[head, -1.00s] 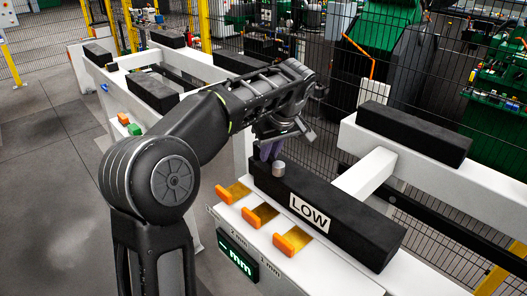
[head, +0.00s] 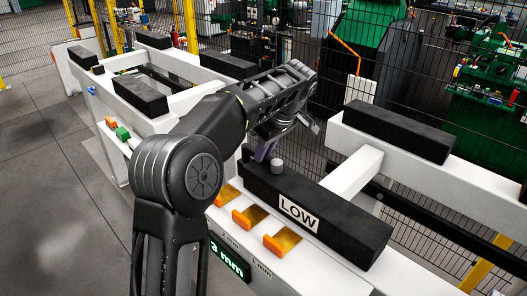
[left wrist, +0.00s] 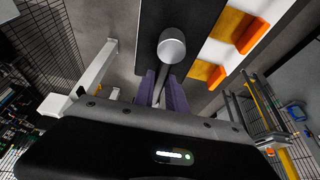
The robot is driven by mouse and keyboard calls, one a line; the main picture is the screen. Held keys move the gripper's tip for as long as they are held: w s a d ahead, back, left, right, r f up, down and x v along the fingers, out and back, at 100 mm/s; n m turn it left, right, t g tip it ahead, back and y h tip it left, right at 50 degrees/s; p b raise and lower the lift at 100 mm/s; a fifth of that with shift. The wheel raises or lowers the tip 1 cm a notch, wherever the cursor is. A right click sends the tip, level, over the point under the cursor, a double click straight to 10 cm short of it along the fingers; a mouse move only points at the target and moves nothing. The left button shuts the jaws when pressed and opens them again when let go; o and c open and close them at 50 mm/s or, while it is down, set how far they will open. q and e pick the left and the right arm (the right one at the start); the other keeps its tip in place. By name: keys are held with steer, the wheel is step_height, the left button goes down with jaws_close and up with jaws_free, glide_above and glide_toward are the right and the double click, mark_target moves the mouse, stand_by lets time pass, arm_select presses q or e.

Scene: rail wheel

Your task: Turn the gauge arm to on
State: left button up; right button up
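The gauge arm shows in the left wrist view as a thin rod with a grey round knob (left wrist: 172,47). In the head view the knob (head: 277,166) stands over the black block (head: 320,215) marked LOW. My left gripper (head: 264,151) is beside the knob. Its purple fingers (left wrist: 161,92) are on either side of the rod in the left wrist view. I cannot tell whether they press on it. A green lit display (head: 228,258), partly behind my arm, reads 3 mm. My right gripper is not in view.
Orange-ended yellow tabs (head: 282,241) line the white beam (head: 320,268) in front of the black block. A white crossbar (head: 352,171) joins the block to another beam at the back. A wire fence (head: 425,190) stands behind. Open floor (head: 60,190) is at the left.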

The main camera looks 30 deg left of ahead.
mark_target(268, 157)
arm_select(q)
steer(key=o, duration=0.4)
steer(key=shift+p+v, duration=0.3)
steer(key=shift+v, duration=1.25)
steer(key=s+d, duration=0.1)
steer(key=d, duration=0.6)
steer(key=s+d, duration=0.1)
steer(key=d, duration=0.3)
steer(key=shift+s+d+f, duration=0.1)
steer(key=shift+s+d, duration=0.25)
